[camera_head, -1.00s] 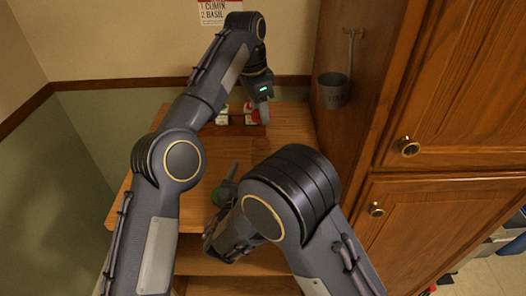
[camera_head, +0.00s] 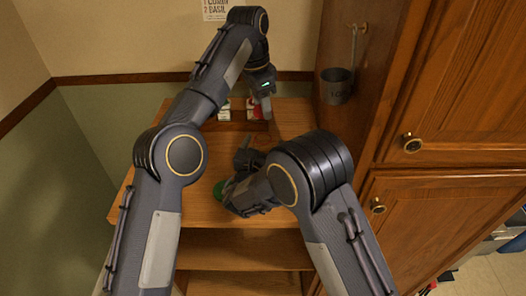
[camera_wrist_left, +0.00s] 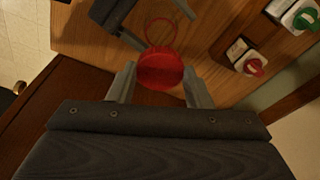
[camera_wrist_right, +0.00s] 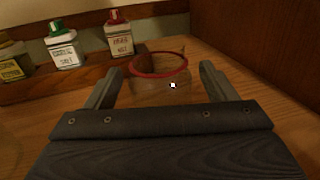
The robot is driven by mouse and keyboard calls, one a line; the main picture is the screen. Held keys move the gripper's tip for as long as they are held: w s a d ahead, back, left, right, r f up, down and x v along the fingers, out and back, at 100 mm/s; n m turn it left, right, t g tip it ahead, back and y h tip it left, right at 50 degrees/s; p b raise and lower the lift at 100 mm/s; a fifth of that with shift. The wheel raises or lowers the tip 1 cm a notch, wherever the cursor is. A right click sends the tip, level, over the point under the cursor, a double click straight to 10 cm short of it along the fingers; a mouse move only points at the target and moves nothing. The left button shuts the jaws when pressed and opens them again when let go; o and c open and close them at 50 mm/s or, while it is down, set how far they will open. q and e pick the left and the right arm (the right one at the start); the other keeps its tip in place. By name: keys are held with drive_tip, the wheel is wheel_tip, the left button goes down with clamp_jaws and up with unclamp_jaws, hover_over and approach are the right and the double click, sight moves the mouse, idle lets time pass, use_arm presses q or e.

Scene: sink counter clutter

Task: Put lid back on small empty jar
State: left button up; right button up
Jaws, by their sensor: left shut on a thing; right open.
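The small jar is clear glass with a red rim (camera_wrist_right: 158,66). It stands upright and open on the wooden counter; its rim also shows as a red ring in the left wrist view (camera_wrist_left: 160,31). The red lid (camera_wrist_left: 160,69) is a round disc. My left gripper (camera_wrist_left: 160,82) is shut on the lid's edges and holds it above the counter, near the jar. In the head view, the left gripper (camera_head: 268,106) is toward the back right. My right gripper (camera_wrist_right: 160,78) is open and low, with the jar between or just beyond its fingers. Its palm hides the jar's base.
Spice containers with a green cap (camera_wrist_right: 62,48) and a red cap (camera_wrist_right: 119,36) stand at the back, with a yellowish one (camera_wrist_right: 13,62) beside them. A wooden cabinet (camera_head: 440,80) walls the right side. A grey cup (camera_head: 336,86) hangs there.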

drive_tip(key=shift+x, duration=0.9)
drive_tip(key=c, duration=1.5)
use_arm(q)
drive_tip(key=shift+f, duration=2.5)
drive_tip(key=shift+f, duration=0.9)
drive_tip(key=shift+f, duration=0.55)
